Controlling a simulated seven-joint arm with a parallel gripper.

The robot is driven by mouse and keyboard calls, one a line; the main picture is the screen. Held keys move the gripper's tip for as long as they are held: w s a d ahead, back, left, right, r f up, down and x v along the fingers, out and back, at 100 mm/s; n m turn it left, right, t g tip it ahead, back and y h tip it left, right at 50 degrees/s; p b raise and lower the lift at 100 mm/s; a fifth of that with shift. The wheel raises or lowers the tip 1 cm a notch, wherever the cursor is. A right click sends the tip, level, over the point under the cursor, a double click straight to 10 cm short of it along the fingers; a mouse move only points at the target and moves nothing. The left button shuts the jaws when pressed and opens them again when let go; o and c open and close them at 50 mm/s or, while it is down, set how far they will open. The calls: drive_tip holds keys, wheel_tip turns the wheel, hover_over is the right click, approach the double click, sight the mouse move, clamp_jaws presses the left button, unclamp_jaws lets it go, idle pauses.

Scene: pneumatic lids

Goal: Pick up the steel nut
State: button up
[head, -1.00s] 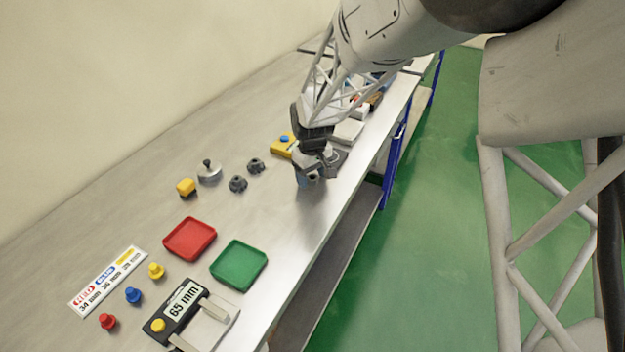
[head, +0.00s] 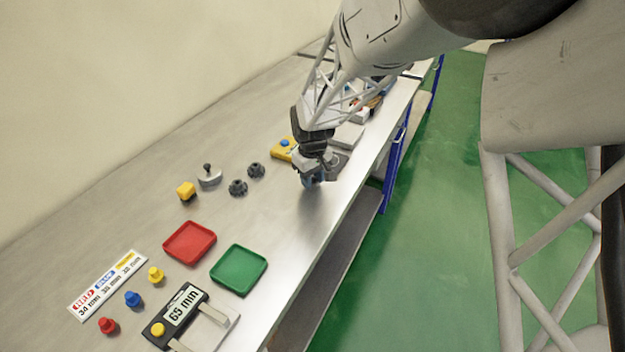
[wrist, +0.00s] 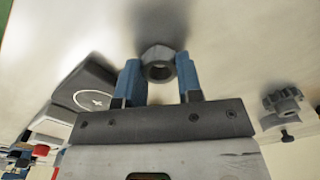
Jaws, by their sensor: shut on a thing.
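The steel nut (wrist: 159,62) is a dark grey hexagonal ring in the wrist view, with its hole facing the camera. My gripper (wrist: 159,75) is shut on it, with one blue finger on each side. In the head view my gripper (head: 309,181) is low over the bench, near its right edge. The nut cannot be made out there behind the fingers. Whether the nut touches the bench is not clear.
A grey device (wrist: 92,98) with a circled cross lies close left of my gripper. Two dark gears (head: 238,187) stand left of it in the head view. A red tray (head: 189,242), green tray (head: 239,270) and 65 mm gauge (head: 181,306) lie nearer.

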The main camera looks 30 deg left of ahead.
drive_tip(key=shift+r, duration=0.7)
wheel_tip(320, 180, up, 2)
drive_tip(key=shift+r, duration=0.1)
drive_tip(key=s+d, duration=0.3)
drive_tip(key=s, duration=0.1)
drive_tip(key=s+d, duration=0.4)
drive_tip(key=s+d+r, duration=0.1)
drive_tip(key=s+d, duration=0.2)
drive_tip(key=s, duration=0.1)
drive_tip(key=shift+d, duration=0.3)
drive_tip(key=shift+w, duration=0.1)
